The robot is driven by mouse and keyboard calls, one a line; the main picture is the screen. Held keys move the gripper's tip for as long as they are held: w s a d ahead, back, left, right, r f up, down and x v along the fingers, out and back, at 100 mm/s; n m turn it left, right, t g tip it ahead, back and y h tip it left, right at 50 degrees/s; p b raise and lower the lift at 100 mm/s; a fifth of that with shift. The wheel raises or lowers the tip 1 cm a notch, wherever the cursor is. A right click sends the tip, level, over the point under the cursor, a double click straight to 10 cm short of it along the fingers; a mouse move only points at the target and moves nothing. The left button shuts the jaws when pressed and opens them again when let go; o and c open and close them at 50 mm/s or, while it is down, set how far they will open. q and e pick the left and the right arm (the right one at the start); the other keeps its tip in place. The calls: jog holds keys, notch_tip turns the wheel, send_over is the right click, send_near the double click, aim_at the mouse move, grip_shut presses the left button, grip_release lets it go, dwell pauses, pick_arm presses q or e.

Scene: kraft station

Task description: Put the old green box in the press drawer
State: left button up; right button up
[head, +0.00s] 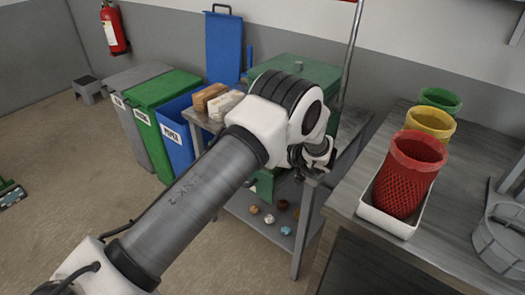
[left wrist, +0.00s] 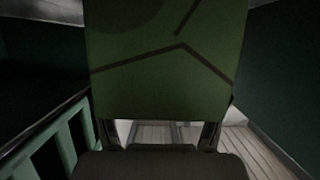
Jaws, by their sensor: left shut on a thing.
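The old green box (left wrist: 165,75) fills the upper middle of the left wrist view, a green face with dark brown lines. My left gripper (left wrist: 158,132) is shut on it, one finger at each lower side. In the head view my left arm reaches across to the green press (head: 318,72), and the gripper end is largely hidden behind the wrist. Dark green walls flank the box in the wrist view, with a pale green slatted part (left wrist: 62,145) at left. I cannot tell whether the box touches them. The held box and the drawer are not clear in the head view.
A metal table (head: 307,215) carries the press, with several crumpled balls on its lower shelf. Brown and white blocks (head: 210,95) lie left of the press. Grey, green and blue bins stand further left. Red, yellow and green baskets (head: 410,175) stand on the right bench.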

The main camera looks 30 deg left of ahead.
pick_arm(q)
jog(key=shift+s+f, duration=0.1)
jog(key=shift+f, duration=0.05)
jog(key=o, duration=1.6)
jog(key=shift+d+r, duration=0.15)
jog(key=shift+r, duration=0.1)
jog(key=b+v, duration=0.1)
jog(key=v, duration=0.6)
jog(key=shift+d+r, duration=0.1)
